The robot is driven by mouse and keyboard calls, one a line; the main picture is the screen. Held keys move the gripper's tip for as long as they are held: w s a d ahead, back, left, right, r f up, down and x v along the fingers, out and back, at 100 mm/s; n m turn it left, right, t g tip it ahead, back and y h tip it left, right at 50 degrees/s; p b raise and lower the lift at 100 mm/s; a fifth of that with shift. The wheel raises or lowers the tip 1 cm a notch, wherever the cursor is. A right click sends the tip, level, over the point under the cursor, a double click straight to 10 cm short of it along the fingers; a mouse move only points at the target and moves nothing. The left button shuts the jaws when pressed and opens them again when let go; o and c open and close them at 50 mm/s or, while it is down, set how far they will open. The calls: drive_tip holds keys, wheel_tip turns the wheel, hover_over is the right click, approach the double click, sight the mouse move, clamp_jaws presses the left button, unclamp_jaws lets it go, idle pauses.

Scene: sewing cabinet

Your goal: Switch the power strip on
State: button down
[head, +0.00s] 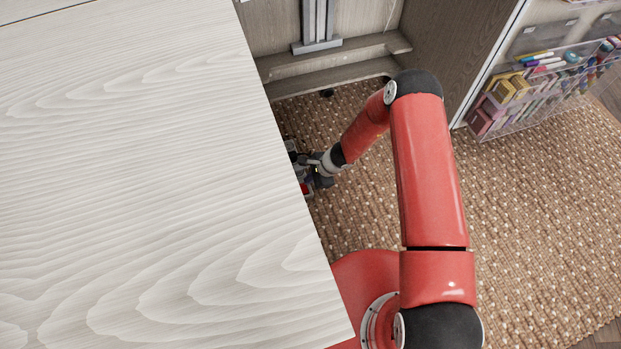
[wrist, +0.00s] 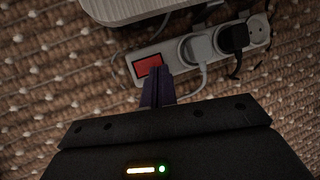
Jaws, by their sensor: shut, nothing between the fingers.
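In the wrist view the white power strip (wrist: 176,55) lies on the woven rug, slanting up to the right. Its red rocker switch (wrist: 148,66) is at its left end. Plugs sit in several of its sockets. My gripper (wrist: 157,84) is shut and empty, and its fingertips are at the lower right edge of the switch. I cannot tell whether they touch it. In the head view my gripper shows only partly beside the table edge, with its fingertips hidden under the tabletop. I cannot tell whether the switch is lit.
A pale wooden tabletop (head: 150,170) covers the left of the head view, above the gripper. In the wrist view a pale rounded piece (wrist: 125,8) overhangs beside the strip, and cables run around it. The rug (head: 540,220) is open.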

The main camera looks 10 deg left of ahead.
drive_tip(key=shift+b+x, duration=0.7)
drive_tip(key=shift+x, duration=0.2)
drive_tip(key=shift+r, duration=0.1)
drive_tip(key=p+v, duration=0.2)
drive_tip(key=v, duration=0.4)
